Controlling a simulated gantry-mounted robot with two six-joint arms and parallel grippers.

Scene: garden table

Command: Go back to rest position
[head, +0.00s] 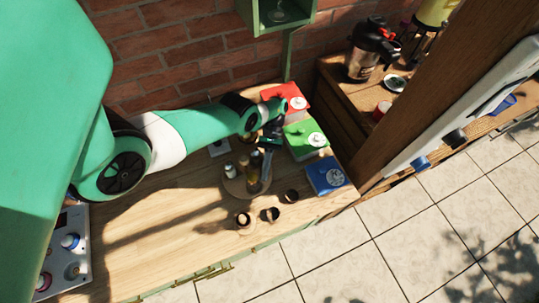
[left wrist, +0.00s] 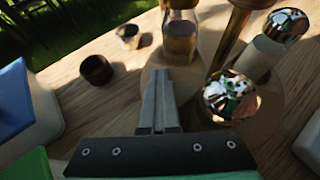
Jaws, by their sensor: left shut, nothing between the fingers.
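My left gripper (head: 268,141) is at the end of the green and white arm that reaches in from the left, above the wooden table (head: 150,235). It hangs near the green box and just behind the round wooden board (head: 234,188). In the left wrist view its two fingers (left wrist: 160,102) lie together with nothing between them, pointing over the board. My right gripper does not show in either view.
The board holds a glass bottle (left wrist: 181,35), a wooden mill and chrome-topped shakers (left wrist: 231,97). Red (head: 277,94), green (head: 298,147) and blue (head: 317,183) boxes stand right. Small dark cups (head: 291,195) stand near the front edge. The table's left-middle is clear.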

